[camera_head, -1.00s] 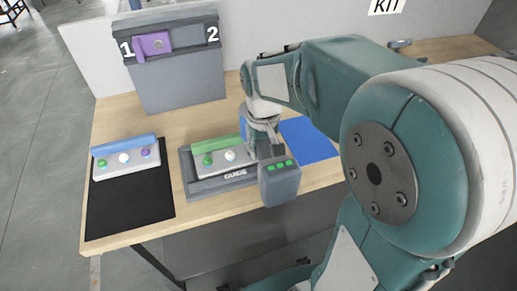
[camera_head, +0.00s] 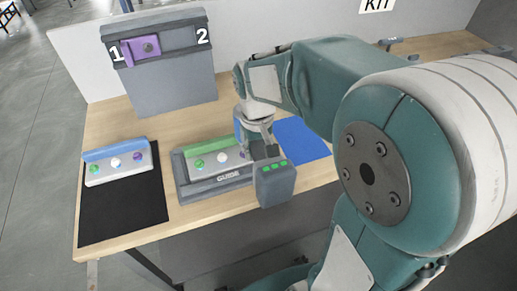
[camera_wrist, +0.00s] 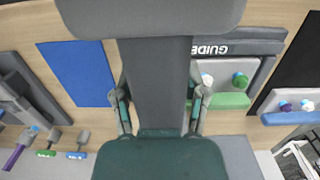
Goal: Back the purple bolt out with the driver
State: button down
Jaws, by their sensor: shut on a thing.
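My gripper (camera_head: 262,138) is shut on the driver, a dark grey tool with green lights on its body (camera_head: 275,184). In the wrist view the fingers (camera_wrist: 160,104) close on both sides of the driver's grey body (camera_wrist: 157,70). The driver stands at the right end of a grey block with a green back strip (camera_head: 208,147), which sits in the guide (camera_head: 212,192). That block shows a green and a white bolt. A small purple spot, seemingly the purple bolt (camera_head: 243,154), shows beside the gripper. The wrist view hides it, so contact with the driver tip cannot be told.
A second block (camera_head: 117,168) with green, white and purple bolts lies on a black mat (camera_head: 125,210) at left. A grey stand (camera_head: 170,85) with a purple slider (camera_head: 141,50) stands behind. A blue mat (camera_head: 303,138) is at right. Several small tools (camera_wrist: 48,153) show in the wrist view.

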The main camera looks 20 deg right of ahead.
jog(key=shift+a, duration=0.75)
jog(key=shift+a, duration=0.1)
dwell(0.7)
jog(key=shift+r, duration=0.1)
jog(key=shift+r, duration=2.4)
jog(key=shift+r, duration=2)
